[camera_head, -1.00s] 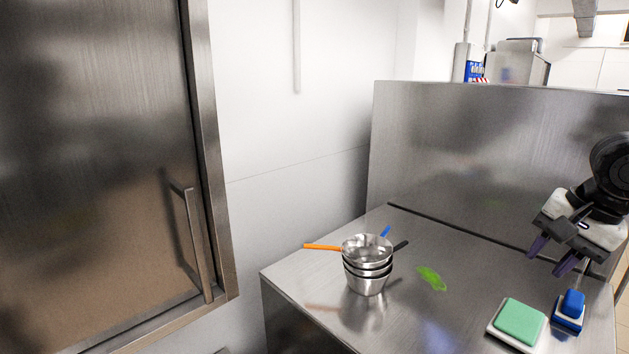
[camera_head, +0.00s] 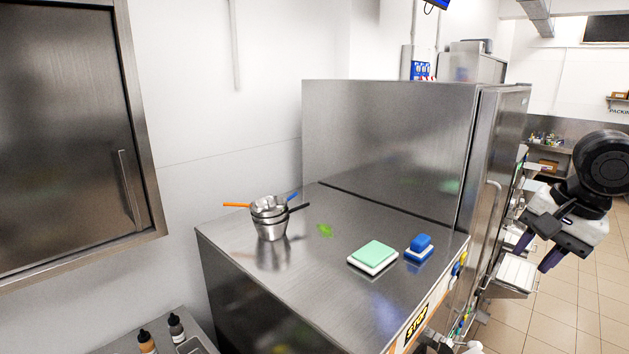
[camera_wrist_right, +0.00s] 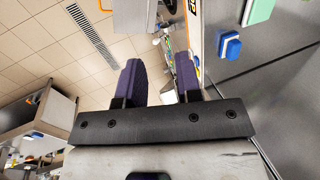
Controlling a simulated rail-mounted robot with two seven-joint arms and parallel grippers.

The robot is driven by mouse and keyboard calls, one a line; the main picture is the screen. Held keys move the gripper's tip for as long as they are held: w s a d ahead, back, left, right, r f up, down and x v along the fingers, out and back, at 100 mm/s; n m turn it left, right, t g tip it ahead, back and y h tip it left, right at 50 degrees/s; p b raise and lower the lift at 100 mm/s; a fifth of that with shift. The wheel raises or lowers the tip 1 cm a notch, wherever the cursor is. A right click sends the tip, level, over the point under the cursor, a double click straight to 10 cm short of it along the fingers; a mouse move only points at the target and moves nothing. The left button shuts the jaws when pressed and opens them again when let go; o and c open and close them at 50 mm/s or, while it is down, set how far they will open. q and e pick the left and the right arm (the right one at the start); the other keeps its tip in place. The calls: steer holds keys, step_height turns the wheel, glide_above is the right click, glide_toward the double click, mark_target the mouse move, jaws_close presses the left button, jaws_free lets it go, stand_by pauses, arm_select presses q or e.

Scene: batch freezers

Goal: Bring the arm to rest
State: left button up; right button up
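My right gripper (camera_head: 537,252) hangs in the air at the right of the head view, beyond the right edge of the steel counter (camera_head: 300,285). Its two purple fingers are apart with nothing between them. In the right wrist view the open fingers (camera_wrist_right: 158,85) have tiled floor and some blurred equipment behind them. My left gripper is in neither view.
Stacked steel pans (camera_head: 270,222), a green-topped block on a white base (camera_head: 373,255) and a blue scrubber (camera_head: 420,245) stand on the counter. A green smear (camera_head: 324,230) lies between. A steel cabinet (camera_head: 395,140) rises behind. Tiled floor (camera_head: 575,310) is at right.

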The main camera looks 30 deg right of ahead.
steer(key=w+d+r+n+t+h, duration=0.25)
steer(key=d+n+h, duration=0.3)
steer(key=n, duration=0.65)
steer(key=w+a+f+n+t+h, duration=0.35)
steer(key=w+f+n, duration=0.35)
steer(key=f, duration=0.3)
steer(key=a+f+n+t+y, duration=0.1)
steer(key=a+f, duration=0.4)
steer(key=f, duration=0.3)
steer(key=a+f+n+y, duration=0.1)
steer(key=a+f, duration=0.4)
steer(key=f, duration=0.4)
steer(key=s+a+f+m+g+y, duration=0.3)
steer(key=s+a+f+g+y, duration=0.3)
steer(key=s+a+f, duration=1.6)
step_height(320, 180, down, 3)
steer(key=shift+s+f+g+y, duration=0.1)
steer(key=shift+s+g+y, duration=0.2)
steer(key=shift+s, duration=0.15)
